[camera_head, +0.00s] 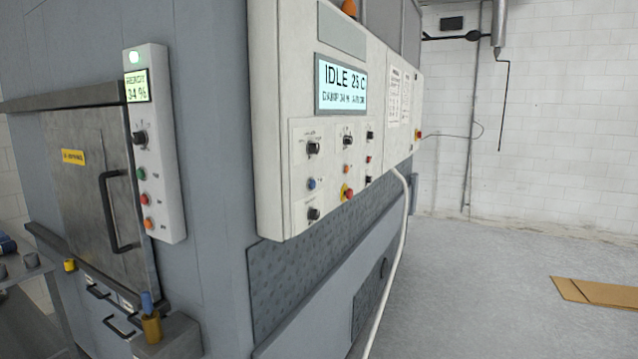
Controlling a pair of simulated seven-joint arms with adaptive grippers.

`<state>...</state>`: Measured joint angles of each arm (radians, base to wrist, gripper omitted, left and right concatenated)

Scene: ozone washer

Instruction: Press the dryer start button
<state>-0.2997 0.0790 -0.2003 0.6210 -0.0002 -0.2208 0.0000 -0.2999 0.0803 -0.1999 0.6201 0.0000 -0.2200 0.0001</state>
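A narrow white panel (155,145) is on the grey machine's front at the left, beside a metal door. It has a small display (137,86) reading 34 %, a black knob (139,138), a green button (141,174), a red button (144,200) and an orange button (148,224). A larger control box (275,130) on the side has a screen (341,86) reading IDLE 25 C, several black knobs, a blue button (311,184) and a red button on yellow (347,193). The labels are too small to read, so I cannot tell which is the dryer start button. Neither gripper shows.
The metal door (95,190) has a black handle (115,212). A brass fitting with a blue top (151,328) stands below it. A white hose (405,230) hangs from the control box. Cardboard (600,292) lies at the right; the floor between is clear.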

